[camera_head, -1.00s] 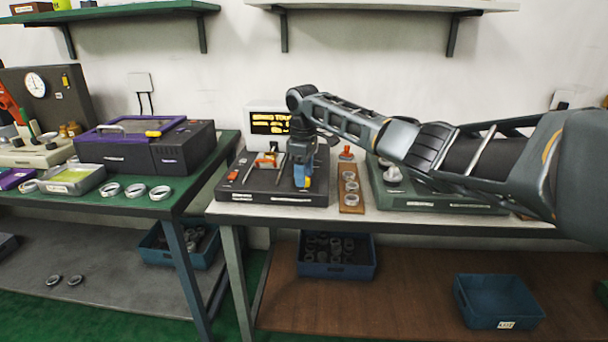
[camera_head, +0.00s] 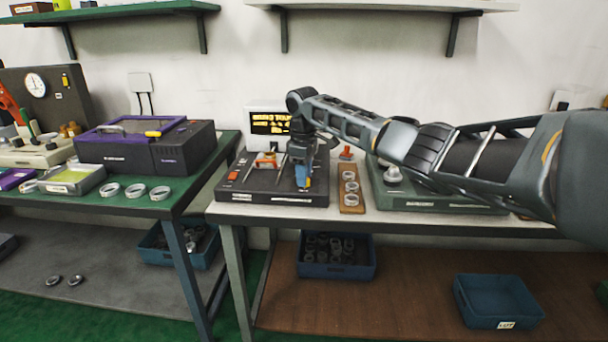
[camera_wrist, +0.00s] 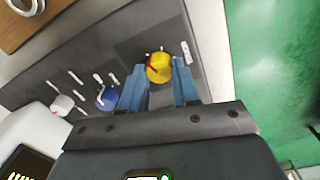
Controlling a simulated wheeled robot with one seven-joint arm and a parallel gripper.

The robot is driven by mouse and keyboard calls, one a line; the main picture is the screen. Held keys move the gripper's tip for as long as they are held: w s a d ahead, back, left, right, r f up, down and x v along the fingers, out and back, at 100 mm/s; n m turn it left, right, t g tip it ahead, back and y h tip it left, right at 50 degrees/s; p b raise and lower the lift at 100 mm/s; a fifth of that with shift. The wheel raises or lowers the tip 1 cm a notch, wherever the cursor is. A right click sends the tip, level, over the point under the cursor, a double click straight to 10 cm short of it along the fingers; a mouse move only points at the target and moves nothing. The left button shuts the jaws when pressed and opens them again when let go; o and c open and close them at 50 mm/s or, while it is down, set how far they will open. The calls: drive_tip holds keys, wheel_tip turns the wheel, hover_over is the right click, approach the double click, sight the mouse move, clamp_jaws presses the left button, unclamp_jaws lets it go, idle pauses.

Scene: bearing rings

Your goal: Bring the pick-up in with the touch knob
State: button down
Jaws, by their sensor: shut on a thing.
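A yellow knob (camera_wrist: 158,68) with a red mark sits on the front part of the dark tester (camera_head: 262,196). My gripper (camera_wrist: 160,84) points down at it, with blue fingers on either side, shut on the knob. In the head view my gripper (camera_head: 304,182) hides most of the knob. A blue knob (camera_wrist: 107,99) and a white knob (camera_wrist: 62,104) stand beside it, apart from my fingers. A lit display (camera_head: 268,123) behind the tester shows orange text, partly hidden by my arm. The pick-up cannot be told apart clearly.
A wooden board (camera_head: 351,203) with several rings lies right of the tester. A green-grey device (camera_head: 430,199) stands further right, under my arm. A green table (camera_head: 140,205) at left holds a purple-black machine (camera_head: 150,150) and rings. Blue bins (camera_head: 338,270) are below.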

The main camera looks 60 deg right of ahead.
drive_tip(key=shift+r+m+p, duration=0.1)
drive_tip(key=shift+m+p, duration=0.2)
drive_tip(key=shift+p, duration=0.15)
drive_tip(key=m+p, duration=0.2)
drive_tip(key=p, duration=0.1)
drive_tip(key=shift+a+r+m+p, duration=0.1)
drive_tip(key=shift+m+p, duration=0.2)
drive_tip(key=m+p, duration=0.4)
drive_tip(key=shift+m, duration=0.3)
drive_tip(key=m+p, duration=0.2)
drive_tip(key=m, duration=0.1)
drive_tip(key=shift+d+f+m+p, duration=0.15)
drive_tip(key=shift+m+p, duration=0.2)
drive_tip(key=shift+m, duration=0.75)
drive_tip(key=shift+d+f+m+p, duration=0.1)
drive_tip(key=shift+m+p, duration=0.25)
drive_tip(key=shift+m, duration=0.75)
drive_tip(key=c, duration=0.8)
unclamp_jaws()
